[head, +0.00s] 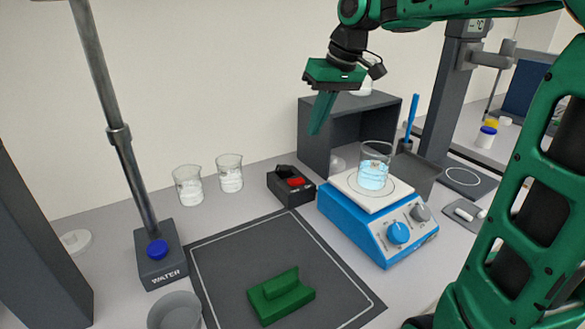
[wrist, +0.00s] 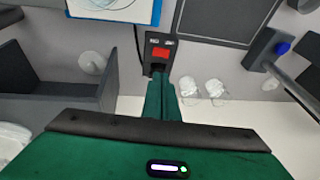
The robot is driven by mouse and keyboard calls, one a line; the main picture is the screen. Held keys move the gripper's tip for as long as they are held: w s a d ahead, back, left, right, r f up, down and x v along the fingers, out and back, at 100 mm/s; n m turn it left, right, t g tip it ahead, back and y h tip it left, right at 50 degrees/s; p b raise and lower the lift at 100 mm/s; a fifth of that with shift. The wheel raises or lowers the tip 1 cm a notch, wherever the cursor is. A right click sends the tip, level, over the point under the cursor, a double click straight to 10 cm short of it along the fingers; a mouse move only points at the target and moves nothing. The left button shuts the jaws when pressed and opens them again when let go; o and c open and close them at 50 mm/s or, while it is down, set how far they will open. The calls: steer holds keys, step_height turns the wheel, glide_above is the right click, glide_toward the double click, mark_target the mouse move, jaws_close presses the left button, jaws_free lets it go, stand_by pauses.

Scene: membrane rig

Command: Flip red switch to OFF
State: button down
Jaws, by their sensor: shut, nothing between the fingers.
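The red switch (head: 295,182) sits on a small black box (head: 290,194) on the bench, between the beakers and the blue hotplate. In the wrist view the red rocker (wrist: 160,53) shows on its black box, just beyond my fingertips; its markings are too small to read. My gripper (head: 316,130) is shut and empty, pointing down. In the head view it hangs above and behind the switch box, apart from it. In the wrist view my fingers (wrist: 160,80) overlap the near end of the box. I cannot tell which position the switch is in.
A blue hotplate (head: 375,228) with a beaker of blue liquid (head: 374,172) stands right of the box. A grey open cabinet (head: 345,140) is behind it. Two beakers of white powder (head: 188,186) stand left. A dark mat (head: 235,262) holds a green block (head: 281,298).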

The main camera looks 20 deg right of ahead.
glide_toward(291, 181)
steer(key=x, duration=0.5)
steer(key=shift+w+d+r, duration=0.1)
steer(key=shift+w, duration=0.2)
steer(key=shift+a+f, duration=0.2)
steer(key=shift+f, duration=0.3)
